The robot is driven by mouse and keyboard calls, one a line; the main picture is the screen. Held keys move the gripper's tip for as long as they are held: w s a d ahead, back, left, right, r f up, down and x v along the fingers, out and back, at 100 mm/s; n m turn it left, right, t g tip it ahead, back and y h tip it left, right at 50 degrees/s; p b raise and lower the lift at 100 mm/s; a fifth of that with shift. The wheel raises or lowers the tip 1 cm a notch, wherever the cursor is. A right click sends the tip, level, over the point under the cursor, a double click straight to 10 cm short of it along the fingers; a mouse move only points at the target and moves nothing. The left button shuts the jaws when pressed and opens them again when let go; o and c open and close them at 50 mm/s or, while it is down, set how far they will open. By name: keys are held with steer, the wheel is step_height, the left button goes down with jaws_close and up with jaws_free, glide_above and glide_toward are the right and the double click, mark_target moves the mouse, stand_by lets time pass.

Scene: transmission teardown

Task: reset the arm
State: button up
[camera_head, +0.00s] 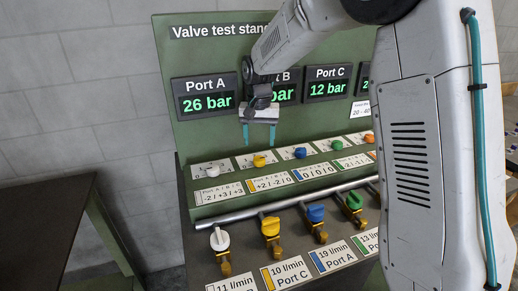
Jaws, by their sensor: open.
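My gripper (259,134) hangs in front of the green valve test stand (180,140), with its two teal fingers pointing down and apart. It is open and nothing shows between the fingers. My arm comes in from the upper right and bends down to the gripper, which sits in front of the panel just right of the Port A display (206,102) and above the row of small knobs. The gripper and wrist partly cover the Port B display (285,88).
Small coloured knobs, including a yellow knob (259,160), sit below the gripper. Lower down are a rail (285,206) and lever valves, with a white lever (220,239) and a yellow lever (270,227). A dark table (50,215) stands at left. My arm hides the stand's right side.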

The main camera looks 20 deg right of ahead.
steer(key=shift+r, duration=0.6)
steer(key=shift+s, duration=0.1)
steer(key=shift+n+g, duration=0.6)
steer(key=shift+n, duration=0.1)
steer(key=s, duration=0.1)
steer(key=s+f, duration=0.1)
steer(key=s, duration=0.2)
steer(key=shift+s+d+f, duration=0.15)
steer(key=shift+f, duration=0.1)
steer(key=s+d+r+n+t, duration=0.1)
steer(key=s+r, duration=0.2)
steer(key=s, duration=0.8)
steer(key=s+r+n, duration=0.1)
steer(key=s+r, duration=0.2)
steer(key=s, duration=0.8)
steer(key=s+d+r+n+t, duration=0.1)
steer(key=s+r, duration=0.2)
steer(key=s, duration=0.9)
steer(key=shift+d+t, duration=0.3)
steer(key=shift+d, duration=0.05)
